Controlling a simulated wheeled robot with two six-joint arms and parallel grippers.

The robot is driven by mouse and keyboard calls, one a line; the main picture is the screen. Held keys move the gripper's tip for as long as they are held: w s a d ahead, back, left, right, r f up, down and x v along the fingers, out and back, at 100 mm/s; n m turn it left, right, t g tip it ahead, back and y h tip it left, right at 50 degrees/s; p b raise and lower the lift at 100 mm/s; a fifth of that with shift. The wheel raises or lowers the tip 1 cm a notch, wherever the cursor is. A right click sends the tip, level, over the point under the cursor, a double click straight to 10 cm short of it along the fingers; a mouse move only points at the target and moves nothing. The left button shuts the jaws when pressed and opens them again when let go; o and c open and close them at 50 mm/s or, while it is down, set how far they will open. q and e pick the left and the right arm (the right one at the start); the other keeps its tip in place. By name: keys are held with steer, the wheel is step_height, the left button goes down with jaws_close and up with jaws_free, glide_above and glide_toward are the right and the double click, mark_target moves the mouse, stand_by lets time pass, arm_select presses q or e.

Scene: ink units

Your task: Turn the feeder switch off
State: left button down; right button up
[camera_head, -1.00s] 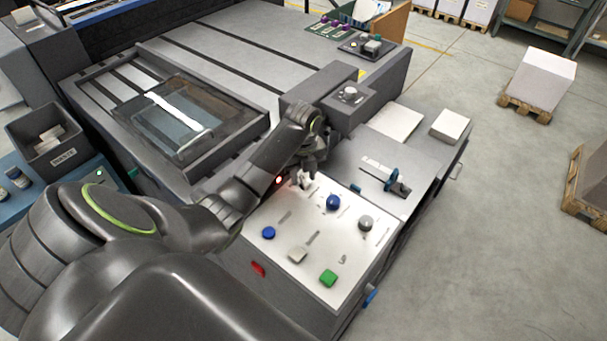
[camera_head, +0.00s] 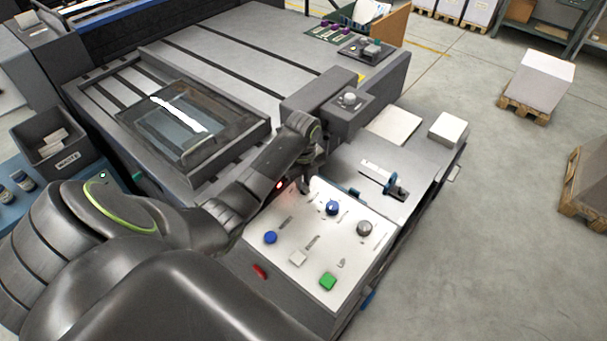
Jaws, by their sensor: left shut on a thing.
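The white-topped control panel (camera_head: 310,225) carries a blue knob (camera_head: 333,208), a grey knob (camera_head: 364,228), a blue button (camera_head: 270,237), a pale square button (camera_head: 298,258) and a green button (camera_head: 328,281). Its labels are too small to read. My left gripper (camera_head: 306,186) points down at the panel's far-left corner, beyond the blue knob. It is shut on a small control there, which the fingers hide. I cannot make out the feeder switch or its position. My right gripper is out of view.
A red light (camera_head: 279,185) glows beside the gripper. A dark box housing (camera_head: 345,98) rises just beyond my wrist. A framed glass plate (camera_head: 180,125) lies left.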

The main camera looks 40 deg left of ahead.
arm_select(q)
steer(key=n+p, duration=0.3)
steer(key=shift+s+r+n+p, duration=0.2)
steer(key=shift+r+n+p, duration=0.05)
steer(key=shift+n+p, duration=0.15)
steer(key=shift+f+n+p, duration=0.1)
steer(key=shift+n+p, duration=0.5)
steer(key=shift+n, duration=0.3)
steer(key=shift+f+n, duration=0.1)
steer(key=shift+n, duration=0.6)
steer(key=shift+s+n+p, duration=0.15)
steer(key=shift+n+p, duration=0.15)
steer(key=shift+n, duration=0.8)
steer(key=c, duration=1.4)
jaws_free()
